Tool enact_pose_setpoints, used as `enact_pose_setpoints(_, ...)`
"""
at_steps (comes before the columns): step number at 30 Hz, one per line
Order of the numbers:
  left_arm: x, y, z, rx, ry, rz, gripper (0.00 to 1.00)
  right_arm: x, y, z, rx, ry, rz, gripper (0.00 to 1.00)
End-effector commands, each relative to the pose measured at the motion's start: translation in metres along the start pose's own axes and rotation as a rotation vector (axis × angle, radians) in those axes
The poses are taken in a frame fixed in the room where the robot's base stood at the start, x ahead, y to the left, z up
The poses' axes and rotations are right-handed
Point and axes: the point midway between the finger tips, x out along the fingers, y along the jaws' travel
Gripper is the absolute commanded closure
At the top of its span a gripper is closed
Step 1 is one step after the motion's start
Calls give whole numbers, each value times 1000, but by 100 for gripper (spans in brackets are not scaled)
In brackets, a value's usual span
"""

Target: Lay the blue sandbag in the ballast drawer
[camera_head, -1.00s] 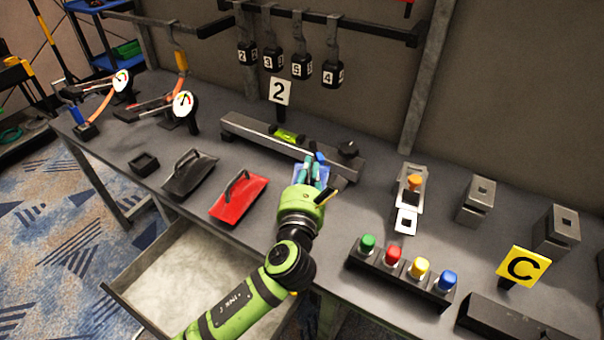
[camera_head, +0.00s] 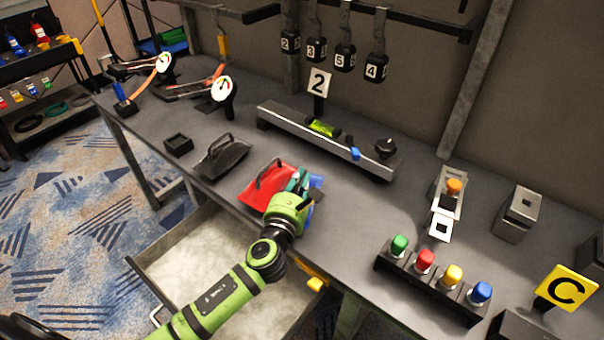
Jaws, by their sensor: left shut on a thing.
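My left gripper (camera_head: 304,192) is shut on the blue sandbag (camera_head: 316,182). Only part of the bag's blue shows around the fingers; the gripper hides the rest. The bag is close to the right end of the red sandbag (camera_head: 268,186), over the bench's front part; I cannot tell whether they touch or how high it is. The ballast drawer (camera_head: 166,250) is open below the bench's front edge, with a pale inside. My left forearm covers part of it. My right gripper is not in view.
A black sandbag (camera_head: 222,158) and a small black tray (camera_head: 178,144) sit left of the red one. A long bar with a green level (camera_head: 322,128) lies behind. A rack of coloured knobs (camera_head: 430,280) stands at the right. The bench between is clear.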

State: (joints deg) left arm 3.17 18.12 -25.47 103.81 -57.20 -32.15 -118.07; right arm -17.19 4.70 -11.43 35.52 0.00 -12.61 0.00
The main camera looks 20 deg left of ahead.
Motion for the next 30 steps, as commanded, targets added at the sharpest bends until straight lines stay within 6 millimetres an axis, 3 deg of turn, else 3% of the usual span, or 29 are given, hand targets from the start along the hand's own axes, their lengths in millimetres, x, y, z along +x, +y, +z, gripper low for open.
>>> enact_pose_setpoints(10,1,0,1,0,-13,1,100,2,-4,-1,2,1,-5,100)
enact_pose_setpoints(12,0,-1,-4,1,-1,0,69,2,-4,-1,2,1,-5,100)
enact_pose_setpoints(13,0,-1,-4,1,-2,-1,65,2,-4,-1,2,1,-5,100)
enact_pose_setpoints(23,-1,-1,-4,1,-2,0,65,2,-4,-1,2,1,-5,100)
enact_pose_setpoints(26,-8,-1,-4,1,-1,-1,65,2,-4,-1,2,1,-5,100)
enact_pose_setpoints(30,-32,-2,-5,1,0,-2,65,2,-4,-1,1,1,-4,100)
